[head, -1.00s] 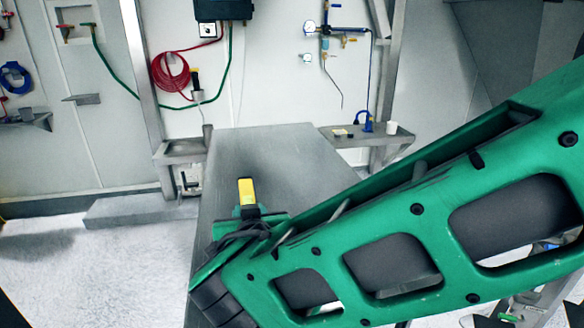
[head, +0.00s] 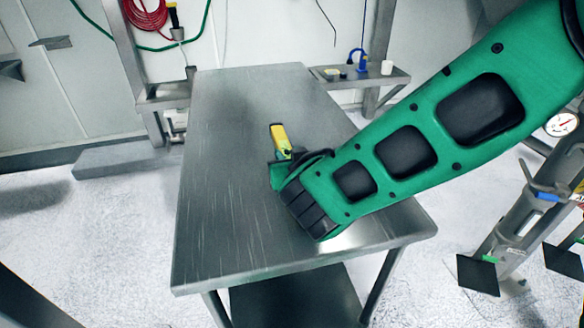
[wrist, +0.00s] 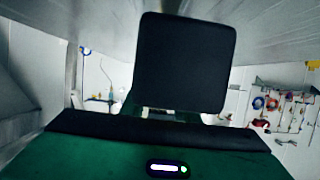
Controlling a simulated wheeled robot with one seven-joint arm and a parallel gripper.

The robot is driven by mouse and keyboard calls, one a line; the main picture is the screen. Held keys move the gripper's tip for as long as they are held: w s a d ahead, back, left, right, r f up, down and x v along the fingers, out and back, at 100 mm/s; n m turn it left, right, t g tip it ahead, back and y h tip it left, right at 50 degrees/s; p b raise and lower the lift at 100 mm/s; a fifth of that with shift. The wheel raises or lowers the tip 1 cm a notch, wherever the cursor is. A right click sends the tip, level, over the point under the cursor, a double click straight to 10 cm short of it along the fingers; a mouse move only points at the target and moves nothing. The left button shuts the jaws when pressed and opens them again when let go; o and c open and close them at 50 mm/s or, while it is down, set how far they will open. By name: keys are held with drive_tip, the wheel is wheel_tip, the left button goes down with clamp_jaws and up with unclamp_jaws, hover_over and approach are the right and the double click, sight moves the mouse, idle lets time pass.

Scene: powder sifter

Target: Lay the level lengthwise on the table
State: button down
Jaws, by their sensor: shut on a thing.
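The level (head: 279,138) is a small yellow bar with a green patch near its lower end. In the head view it sticks out beyond the end of my green arm, tilted slightly, over the middle of the steel table (head: 225,200). My gripper (head: 284,162) is shut on its near end; the fingers and that end of the level are mostly hidden by my arm. I cannot tell whether the level touches the tabletop. In the wrist view a dark square part and my green housing fill the middle and bottom, and I cannot make out the level.
The tabletop around my gripper is bare. Behind it, a wall shelf (head: 345,76) carries a white cup (head: 387,67) and a blue item (head: 361,66). A grey stand with black feet (head: 478,275) is on the floor at the right. A hose coil (head: 146,12) hangs at the back left.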

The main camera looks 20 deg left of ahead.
drive_tip(key=shift+w+d+f, duration=0.25)
drive_tip(key=shift+f, duration=1.9)
drive_tip(key=c, duration=1.4)
unclamp_jaws()
drive_tip(key=shift+f, duration=0.1)
drive_tip(key=shift+o, duration=0.2)
drive_tip(key=v, duration=1.2)
